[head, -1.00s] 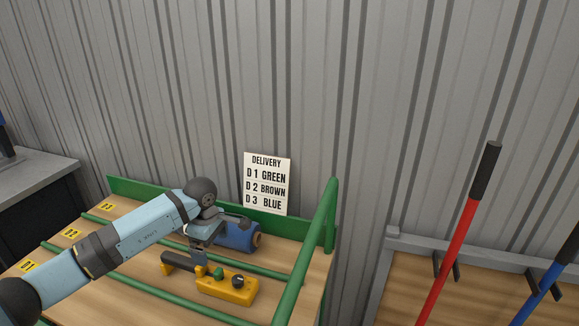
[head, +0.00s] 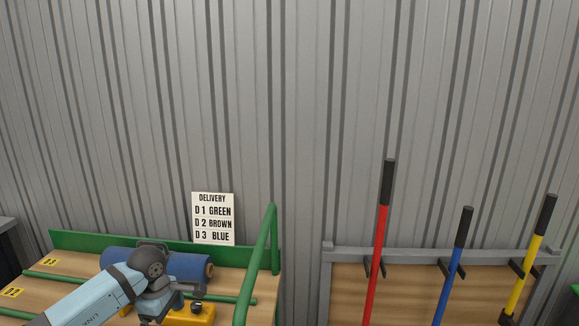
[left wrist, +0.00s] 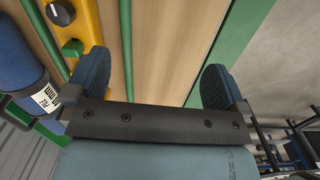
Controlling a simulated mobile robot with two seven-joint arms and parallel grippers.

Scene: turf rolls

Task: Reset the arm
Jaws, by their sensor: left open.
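My left arm reaches in from the lower left of the head view, over a wooden shelf with green rails. Its left gripper (left wrist: 157,80) is open in the left wrist view, with two dark blue fingers apart and nothing between them. My right gripper is not in view.
A yellow tool (head: 196,316) with knobs lies beside the roll, close to my left gripper. A green rail (head: 262,255) bounds the shelf's right side. A delivery sign (head: 213,218) stands behind. A rack at right holds red (head: 377,250), blue and yellow handles.

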